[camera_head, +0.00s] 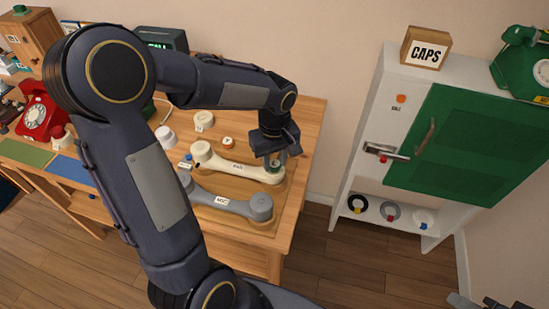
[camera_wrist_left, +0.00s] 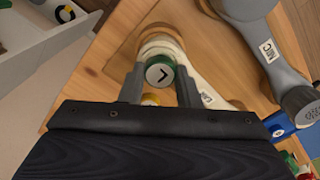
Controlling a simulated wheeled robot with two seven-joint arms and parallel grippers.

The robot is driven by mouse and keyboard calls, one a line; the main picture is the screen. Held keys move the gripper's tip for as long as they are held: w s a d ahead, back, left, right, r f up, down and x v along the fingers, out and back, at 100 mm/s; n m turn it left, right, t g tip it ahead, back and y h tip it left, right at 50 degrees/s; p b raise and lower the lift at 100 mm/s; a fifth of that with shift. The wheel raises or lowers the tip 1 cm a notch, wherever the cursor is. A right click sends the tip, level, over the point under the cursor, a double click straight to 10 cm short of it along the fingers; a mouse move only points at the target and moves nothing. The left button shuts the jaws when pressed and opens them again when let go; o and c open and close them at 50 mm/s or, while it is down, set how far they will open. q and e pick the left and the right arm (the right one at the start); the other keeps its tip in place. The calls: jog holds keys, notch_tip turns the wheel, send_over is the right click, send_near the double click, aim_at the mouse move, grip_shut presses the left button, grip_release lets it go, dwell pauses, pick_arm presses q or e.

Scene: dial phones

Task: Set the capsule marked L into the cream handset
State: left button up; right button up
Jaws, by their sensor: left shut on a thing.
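The cream handset (camera_head: 238,168) lies on the wooden desk, and its near end also shows in the left wrist view (camera_wrist_left: 163,48). My left gripper (camera_head: 276,160) is over the handset's right end, pointing down. In the left wrist view its two fingers (camera_wrist_left: 158,84) are shut on a green-rimmed capsule marked L (camera_wrist_left: 159,73). The capsule is at the cream handset's end cup; I cannot tell whether it is seated or just above. My right gripper (camera_head: 490,303) shows only in part at the lower right edge of the head view.
A grey handset (camera_head: 225,202) marked MIC lies beside the cream one. A white cabinet with a green door (camera_head: 468,145) stands at right, with round caps on its lower shelf (camera_head: 340,222). A red dial phone (camera_head: 40,117) is at far left.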

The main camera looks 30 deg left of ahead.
pick_arm(q)
jog(key=shift+f, duration=0.3)
jog(key=o, duration=1)
jog(key=shift+c, duration=0.2)
jog(key=shift+r, duration=0.1)
notch_tip(320, 180, up, 8)
jog(key=shift+f, duration=0.1)
